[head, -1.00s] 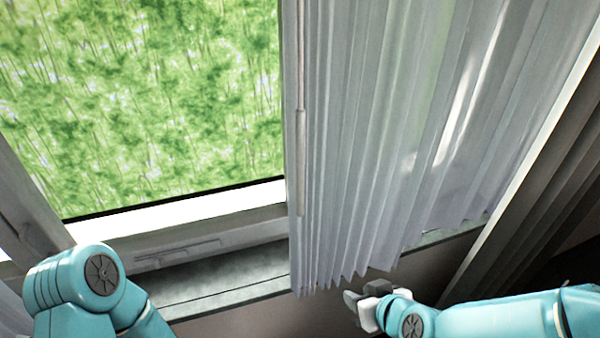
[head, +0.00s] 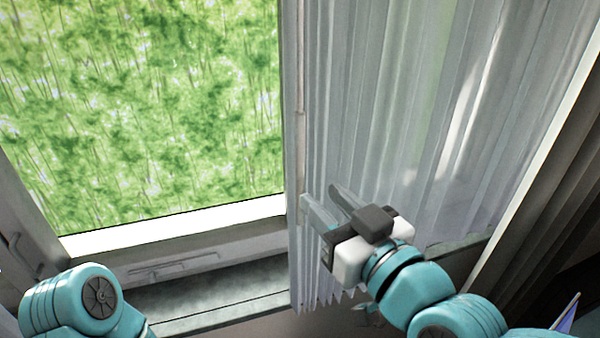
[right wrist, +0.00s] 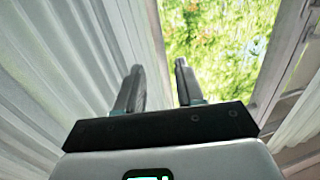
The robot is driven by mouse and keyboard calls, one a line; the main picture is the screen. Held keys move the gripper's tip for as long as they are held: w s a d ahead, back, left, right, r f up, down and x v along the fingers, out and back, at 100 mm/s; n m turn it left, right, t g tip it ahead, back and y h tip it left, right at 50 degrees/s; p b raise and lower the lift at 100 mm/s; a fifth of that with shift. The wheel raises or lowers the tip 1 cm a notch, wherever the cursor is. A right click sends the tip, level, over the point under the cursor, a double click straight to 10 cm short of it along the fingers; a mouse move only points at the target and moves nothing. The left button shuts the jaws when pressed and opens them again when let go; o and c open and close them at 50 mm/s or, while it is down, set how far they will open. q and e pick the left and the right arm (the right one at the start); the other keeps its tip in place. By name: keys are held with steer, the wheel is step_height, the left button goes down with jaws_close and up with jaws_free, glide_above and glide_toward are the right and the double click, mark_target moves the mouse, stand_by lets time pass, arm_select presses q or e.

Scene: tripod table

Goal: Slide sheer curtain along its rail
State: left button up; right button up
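The sheer curtain (head: 400,110) hangs in pale pleats over the right part of the window in the head view. Its left edge has a thin pull rod (head: 301,150). My right gripper (head: 322,195) is in front of the curtain near this edge, fingers apart and pointing up and left towards the rod's lower end. In the right wrist view the open fingers (right wrist: 158,85) have curtain (right wrist: 60,70) to their left and nothing visibly between them. I cannot tell whether they touch the rod. The rail is not in view. My left arm shows at lower left, but its gripper does not.
The uncovered window pane (head: 140,110) with green foliage is left of the curtain. A grey sill (head: 210,295) runs below it, with a handle (head: 175,265) on the frame. A darker, heavier curtain (head: 555,190) hangs at the far right.

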mark_target(303, 178)
steer(key=p+x, duration=0.1)
steer(key=x, duration=0.6)
steer(key=shift+w+a+p, duration=0.25)
steer(key=shift+w+p, duration=0.05)
jaws_close()
